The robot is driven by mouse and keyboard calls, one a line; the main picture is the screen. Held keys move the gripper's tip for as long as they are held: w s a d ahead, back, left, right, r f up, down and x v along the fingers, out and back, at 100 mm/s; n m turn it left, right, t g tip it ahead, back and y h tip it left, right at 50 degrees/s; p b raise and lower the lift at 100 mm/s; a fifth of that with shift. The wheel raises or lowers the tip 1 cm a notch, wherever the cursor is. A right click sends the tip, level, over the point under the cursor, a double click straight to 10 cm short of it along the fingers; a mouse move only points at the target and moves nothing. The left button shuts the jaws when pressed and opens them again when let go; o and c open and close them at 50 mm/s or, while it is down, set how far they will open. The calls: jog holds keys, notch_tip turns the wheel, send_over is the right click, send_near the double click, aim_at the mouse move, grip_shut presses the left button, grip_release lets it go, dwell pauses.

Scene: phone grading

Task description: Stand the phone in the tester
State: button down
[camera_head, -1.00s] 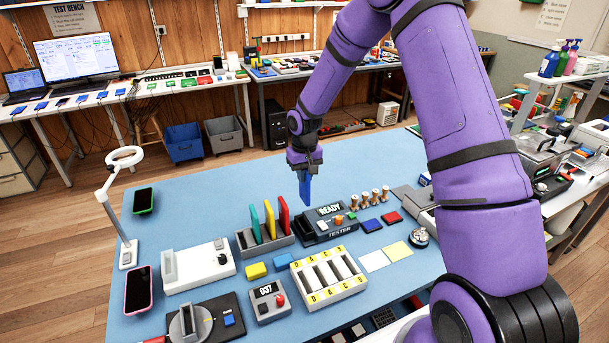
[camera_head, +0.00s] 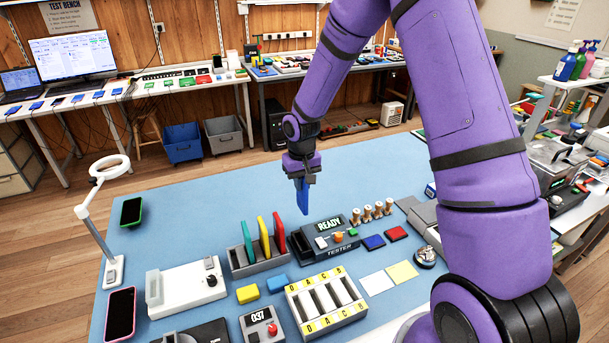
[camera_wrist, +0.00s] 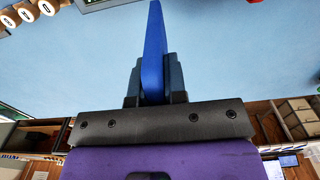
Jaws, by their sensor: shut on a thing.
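My gripper (camera_head: 300,180) is shut on a blue phone (camera_head: 303,198), which hangs upright below the fingers. In the wrist view the blue phone (camera_wrist: 154,45) stands edge-on between the fingers (camera_wrist: 153,88).
A rack (camera_head: 243,262) with green, yellow and red phones stands just left of the tester. Wooden pegs (camera_head: 367,213) stand to its right. A lettered tray (camera_head: 325,305) is in front. The bench (camera_head: 210,205) behind the rack is clear.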

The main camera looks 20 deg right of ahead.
jog(key=s+a+f, duration=0.2)
jog(key=s+a, duration=0.1)
jog(key=s, duration=0.4)
jog(key=shift+s+a+f, duration=0.25)
jog(key=shift+s+f, duration=0.15)
jog(key=shift+f, duration=0.3)
dwell(1.3)
jog(key=shift+f, duration=0.65)
jog(key=shift+f, duration=0.75)
dwell(0.6)
jog(key=shift+f, duration=0.25)
jog(key=c, duration=0.8)
grip_release()
jog(key=shift+r, duration=0.1)
